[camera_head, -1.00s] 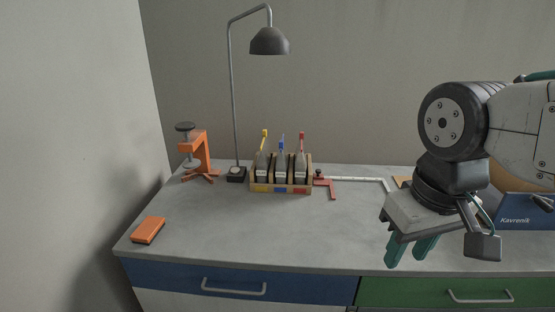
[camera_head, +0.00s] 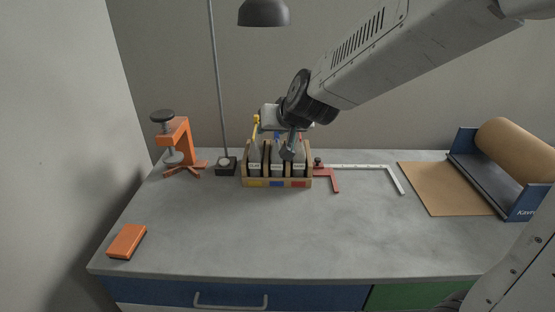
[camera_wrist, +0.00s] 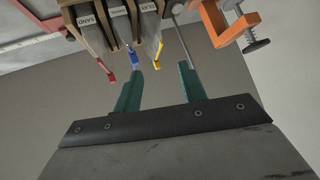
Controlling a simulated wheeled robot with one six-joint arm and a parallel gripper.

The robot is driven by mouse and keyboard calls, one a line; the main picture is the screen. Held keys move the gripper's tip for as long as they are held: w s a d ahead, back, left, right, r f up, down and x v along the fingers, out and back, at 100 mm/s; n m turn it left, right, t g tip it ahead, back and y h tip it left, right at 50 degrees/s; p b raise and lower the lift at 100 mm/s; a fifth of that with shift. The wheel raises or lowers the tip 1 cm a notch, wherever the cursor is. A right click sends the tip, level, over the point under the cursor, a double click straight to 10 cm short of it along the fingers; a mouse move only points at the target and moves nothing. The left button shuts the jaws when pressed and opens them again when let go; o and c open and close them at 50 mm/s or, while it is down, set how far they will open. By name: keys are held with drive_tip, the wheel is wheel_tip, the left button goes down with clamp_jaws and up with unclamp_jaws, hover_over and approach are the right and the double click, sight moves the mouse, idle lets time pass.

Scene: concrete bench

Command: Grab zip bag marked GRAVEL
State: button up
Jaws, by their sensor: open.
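Three grey zip bags stand upright in a wooden rack (camera_head: 247,183). The left one (camera_head: 255,157) has a yellow pull, the middle one (camera_head: 277,160) a blue pull, the right one a red pull mostly hidden by my arm. In the wrist view, upside down, the red-pull bag (camera_wrist: 92,38) reads SAND and the yellow-pull bag (camera_wrist: 149,25) reads CLAY. The middle bag with the blue pull (camera_wrist: 131,60) seems to read GRAVEL, in small print. My gripper (camera_wrist: 159,68) is open and empty above the rack; the blue pull appears near one fingertip.
An orange clamp (camera_head: 180,143) and a lamp (camera_head: 226,165) stand left of the rack. A red-and-white caliper (camera_head: 362,166) lies to its right, then a brown paper roll (camera_head: 515,145). An orange box (camera_head: 127,241) lies front left. The bench front is clear.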

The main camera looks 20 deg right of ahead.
sight(277, 150)
drive_tip(key=w+d+f+m+t+h, duration=0.1)
drive_tip(key=w+d+f+h, duration=0.1)
drive_tip(key=w, duration=0.3)
drive_tip(key=w+d+f+m+t+h, duration=0.1)
drive_tip(key=w+d+f+h, duration=0.1)
drive_tip(key=w+f, duration=0.2)
drive_tip(key=w+d+f+h, duration=0.2)
drive_tip(key=w+f, duration=0.1)
drive_tip(key=w, duration=0.5)
drive_tip(key=shift+w+f+m+t, duration=0.1)
drive_tip(key=shift+f+m+t, duration=0.3)
clamp_jaws()
idle(0.5)
